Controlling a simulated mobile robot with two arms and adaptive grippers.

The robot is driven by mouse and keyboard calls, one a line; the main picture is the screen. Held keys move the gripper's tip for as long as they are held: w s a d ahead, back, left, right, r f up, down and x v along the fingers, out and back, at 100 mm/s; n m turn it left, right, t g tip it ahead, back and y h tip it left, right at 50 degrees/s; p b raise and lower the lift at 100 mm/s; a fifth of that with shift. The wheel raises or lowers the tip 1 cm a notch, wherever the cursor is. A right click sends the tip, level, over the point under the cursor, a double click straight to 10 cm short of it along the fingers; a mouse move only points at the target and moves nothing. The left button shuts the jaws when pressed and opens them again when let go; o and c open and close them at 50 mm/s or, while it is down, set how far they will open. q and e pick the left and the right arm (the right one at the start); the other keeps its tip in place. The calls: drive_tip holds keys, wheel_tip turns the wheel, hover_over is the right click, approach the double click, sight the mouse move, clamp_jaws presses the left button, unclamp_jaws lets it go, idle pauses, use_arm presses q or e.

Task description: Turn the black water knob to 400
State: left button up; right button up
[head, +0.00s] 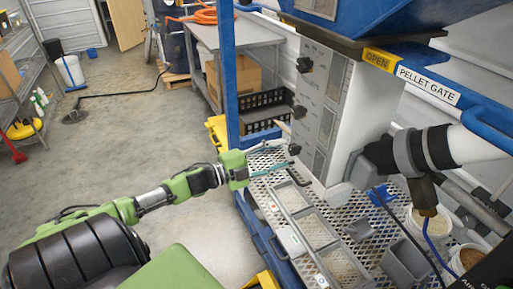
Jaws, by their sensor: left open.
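A grey control panel (318,108) on the side of the hopper machine carries black knobs in a column: an upper knob (304,65), a middle knob (299,111) and a lower knob (294,149). Their labels and scales are too small to read, so I cannot tell which is the water knob or its setting. My left gripper (286,165) is open, with thin teal fingers pointing right. Its tips are just below and left of the lower knob in the picture. Contact with the knob cannot be made out. My right gripper is out of view.
A perforated metal bench (352,228) with trays (318,232) lies below the panel. A blue post (229,75) stands left of the panel. A pellet gate sign (428,84), hoses and white buckets are at right. The concrete floor (120,130) at left is largely clear.

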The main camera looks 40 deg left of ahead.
use_arm(q)
drive_tip(key=v, duration=0.8)
drive_tip(key=shift+s+a+f, duration=0.1)
idle(0.4)
drive_tip(key=s+a+f+n+g+y, duration=0.1)
drive_tip(key=s+a+f+n+y, duration=0.25)
drive_tip(key=f, duration=0.65)
drive_tip(key=s+a+f+n+g+y, duration=0.1)
drive_tip(key=s+a+f+n+y, duration=0.2)
drive_tip(key=f, duration=0.8)
drive_tip(key=s+f+n+g+y, duration=0.2)
drive_tip(key=s+f+n+g, duration=0.35)
drive_tip(key=f, duration=1.15)
drive_tip(key=s+d+f+n+g, duration=0.2)
drive_tip(key=s+d+f+g, duration=0.1)
drive_tip(key=s+d+f, duration=0.8)
drive_tip(key=s+d+f+n+g+h, duration=0.1)
drive_tip(key=s+d+f+g, duration=0.1)
drive_tip(key=s+d+f, duration=0.3)
drive_tip(key=s+d+f+g, duration=0.3)
drive_tip(key=s+d+f, duration=0.2)
drive_tip(key=s+d, duration=0.4)
drive_tip(key=s, duration=0.4)
drive_tip(key=shift+d+n+h, duration=0.25)
drive_tip(key=shift+n+h, duration=0.1)
drive_tip(key=shift+n, duration=0.05)
drive_tip(key=shift+w, duration=0.1)
